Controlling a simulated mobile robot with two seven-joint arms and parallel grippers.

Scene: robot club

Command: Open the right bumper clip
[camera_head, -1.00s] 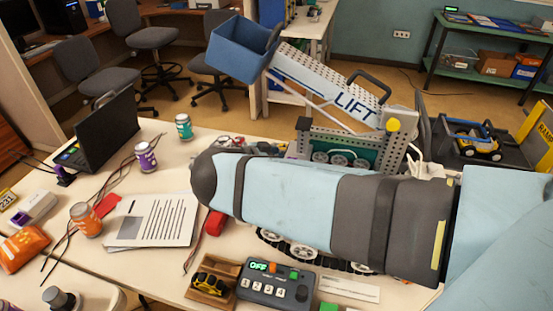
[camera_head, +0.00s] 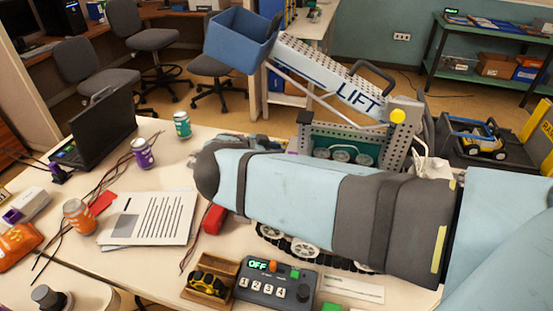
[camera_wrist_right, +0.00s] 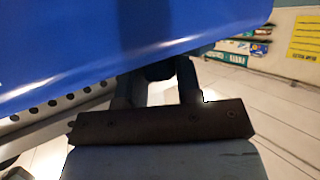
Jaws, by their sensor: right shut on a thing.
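The robot on the table has a grey perforated lift arm (camera_head: 325,68) marked LIFT, a blue bucket (camera_head: 238,40) and a green side plate (camera_head: 345,147). My right arm crosses in front of its lower part and hides its front, so neither the bumper nor the clip can be made out in the head view. In the right wrist view my right gripper (camera_wrist_right: 158,72) is shut on a small dark piece (camera_wrist_right: 160,71), probably the bumper clip, just below a large glossy blue panel (camera_wrist_right: 120,40). My left gripper is not in view.
A control box (camera_head: 275,284) reading OFF and a small wooden box (camera_head: 211,278) stand at the table's front. Papers (camera_head: 150,218), a laptop (camera_head: 102,130) and several cans are on the left. A dark tray (camera_head: 500,170) with a small yellow vehicle is at the right.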

